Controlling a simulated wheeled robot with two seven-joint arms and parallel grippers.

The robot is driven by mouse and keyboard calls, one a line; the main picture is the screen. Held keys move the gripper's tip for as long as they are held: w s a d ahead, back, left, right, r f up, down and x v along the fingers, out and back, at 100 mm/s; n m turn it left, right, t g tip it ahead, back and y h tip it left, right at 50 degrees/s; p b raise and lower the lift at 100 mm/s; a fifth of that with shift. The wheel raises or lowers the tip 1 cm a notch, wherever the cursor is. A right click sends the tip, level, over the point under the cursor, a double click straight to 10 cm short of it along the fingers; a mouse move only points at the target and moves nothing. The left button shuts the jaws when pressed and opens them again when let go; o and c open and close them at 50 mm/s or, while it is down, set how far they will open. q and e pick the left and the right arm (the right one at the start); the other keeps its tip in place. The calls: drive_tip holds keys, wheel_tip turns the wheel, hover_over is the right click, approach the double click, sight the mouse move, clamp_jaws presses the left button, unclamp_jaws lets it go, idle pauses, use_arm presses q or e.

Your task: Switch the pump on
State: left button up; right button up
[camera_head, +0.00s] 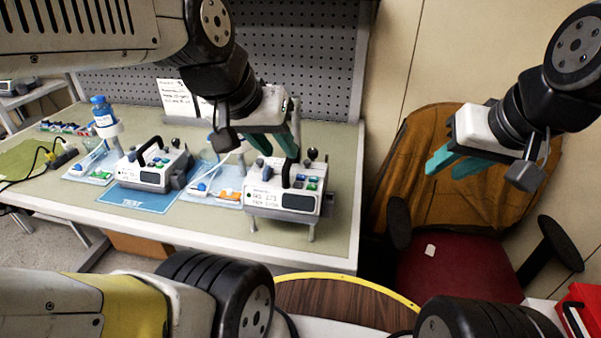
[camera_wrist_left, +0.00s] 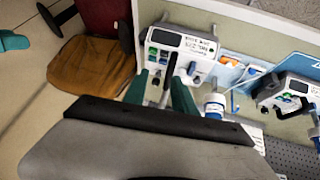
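A white infusion pump (camera_head: 285,198) with a black carry handle, a dark screen and coloured buttons stands near the table's front right edge. It also shows in the left wrist view (camera_wrist_left: 190,48). Contact cannot be told. My right gripper (camera_head: 452,165) hangs empty before the chair, fingers seemingly apart.
The blue mat (camera_head: 135,201) lies on the table (camera_head: 240,232). A blue-capped bottle (camera_head: 103,117) and a pegboard (camera_head: 300,60) are behind. A red chair (camera_head: 455,265) with a brown cloth stands right.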

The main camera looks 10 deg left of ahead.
use_arm(q)
clamp_jaws()
idle(1.4)
